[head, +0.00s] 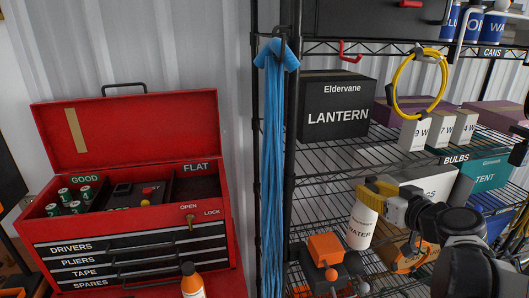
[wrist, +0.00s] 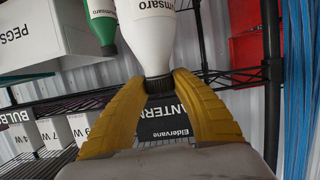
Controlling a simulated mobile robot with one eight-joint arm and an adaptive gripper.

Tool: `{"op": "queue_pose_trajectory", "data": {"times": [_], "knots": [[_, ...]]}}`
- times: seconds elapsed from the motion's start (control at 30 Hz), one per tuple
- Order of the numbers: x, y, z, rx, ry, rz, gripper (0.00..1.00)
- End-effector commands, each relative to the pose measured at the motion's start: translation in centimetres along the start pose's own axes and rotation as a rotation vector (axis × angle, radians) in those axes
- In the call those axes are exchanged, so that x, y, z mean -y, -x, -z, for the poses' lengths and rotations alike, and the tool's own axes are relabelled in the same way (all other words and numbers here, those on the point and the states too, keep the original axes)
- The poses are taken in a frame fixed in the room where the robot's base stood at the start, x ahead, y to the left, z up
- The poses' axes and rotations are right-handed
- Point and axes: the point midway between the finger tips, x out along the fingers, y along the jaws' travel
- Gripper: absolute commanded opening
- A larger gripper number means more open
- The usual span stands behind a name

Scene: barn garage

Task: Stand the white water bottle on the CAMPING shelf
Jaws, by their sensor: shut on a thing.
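My gripper (head: 379,191) has yellow fingers and is shut on the white water bottle (head: 361,228), in front of the right-hand wire rack. In the wrist view, the fingers (wrist: 158,82) close around its black cap (wrist: 158,84), with the white body (wrist: 150,35) beyond. The bottle hangs from its cap, nearly upright in the head view. I cannot tell whether its base touches anything. No CAMPING label is readable. A teal TENT box (head: 486,177) stands on a rack level to the right of my gripper.
The black LANTERN box (head: 337,110) stands on the BULBS level (head: 457,159) with small white boxes (head: 440,130). Blue cords (head: 273,170) hang at the rack's left post. A green bottle (wrist: 103,30) is beside the white one. A red toolbox (head: 130,215) stands left.

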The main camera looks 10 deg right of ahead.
Motion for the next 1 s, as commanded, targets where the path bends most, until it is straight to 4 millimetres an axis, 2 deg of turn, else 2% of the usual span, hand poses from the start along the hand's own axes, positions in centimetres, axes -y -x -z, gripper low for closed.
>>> {"op": "queue_pose_trajectory", "data": {"times": [0.13, 0.27, 0.6, 0.7, 1.0], "knots": [[0.0, -0.5, -0.1, 0.0, 0.0, 0.001, 0.0], [0.1, -2.4, -0.5, -0.001, -0.001, 0.003, 0.0], [0.1, -9.7, -1.9, -0.001, 0.001, 0.002, 0.0], [0.0, -11.1, -2.2, 0.0, 0.0, 0.001, 0.0], [0.0, -13.4, -2.5, -0.001, -0.001, 0.001, 0.0]]}}
